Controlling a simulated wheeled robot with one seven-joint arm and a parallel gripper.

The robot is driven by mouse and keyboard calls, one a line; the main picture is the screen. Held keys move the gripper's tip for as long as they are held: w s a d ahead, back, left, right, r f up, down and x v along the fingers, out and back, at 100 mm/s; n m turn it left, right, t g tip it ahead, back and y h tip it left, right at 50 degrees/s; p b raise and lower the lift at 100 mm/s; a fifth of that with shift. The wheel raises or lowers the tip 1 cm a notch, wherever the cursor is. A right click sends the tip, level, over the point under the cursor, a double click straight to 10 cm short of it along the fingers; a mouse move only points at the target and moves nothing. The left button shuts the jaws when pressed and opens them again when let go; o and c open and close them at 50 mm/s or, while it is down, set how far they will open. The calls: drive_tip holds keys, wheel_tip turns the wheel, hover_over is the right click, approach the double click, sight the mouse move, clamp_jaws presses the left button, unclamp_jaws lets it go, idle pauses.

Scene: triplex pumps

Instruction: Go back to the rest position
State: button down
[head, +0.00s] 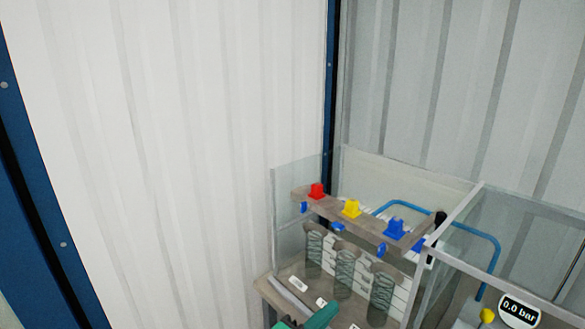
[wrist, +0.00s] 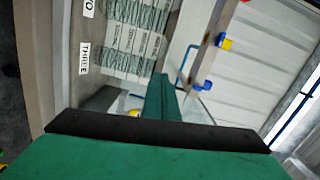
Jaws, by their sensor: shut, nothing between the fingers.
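My gripper (wrist: 163,88) shows in the wrist view as a green finger shape beyond a black edge and a wide green body. Its fingers are together with nothing seen between them. In the head view a green part of my arm (head: 318,318) shows at the bottom edge, in front of the pump stand, with the rest cut off. The stand has a beam (head: 360,222) with a red knob (head: 317,190), a yellow knob (head: 351,208) and a blue knob (head: 396,228) on top. I cannot tell any contact between gripper and stand.
Clear glass cylinders (head: 345,272) with coils stand under the beam. Glass panels (head: 525,232) with metal frames and a blue pipe (head: 490,240) are at the right, near a 0.0 bar display (head: 519,311). Corrugated white walls (head: 180,130) stand behind and to the left.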

drive_tip(key=s+a+f+n+t+y, duration=0.1)
drive_tip(key=s+a+f+n+y, duration=0.3)
drive_tip(key=s+f+n, duration=0.5)
drive_tip(key=s+a+f+n+t+y, duration=0.15)
drive_tip(key=s+f+n+y, duration=0.45)
drive_tip(key=f, duration=0.6)
drive_tip(key=s+a+f+n+y, duration=0.25)
drive_tip(key=s+n, duration=0.45)
drive_tip(key=s, duration=0.4)
drive_tip(key=s+r+n, duration=0.3)
drive_tip(key=s+r, duration=0.1)
drive_tip(key=s, duration=0.7)
drive_tip(key=shift+s+r, duration=0.25)
drive_tip(key=shift+s, duration=0.15)
drive_tip(key=shift+s, duration=0.1)
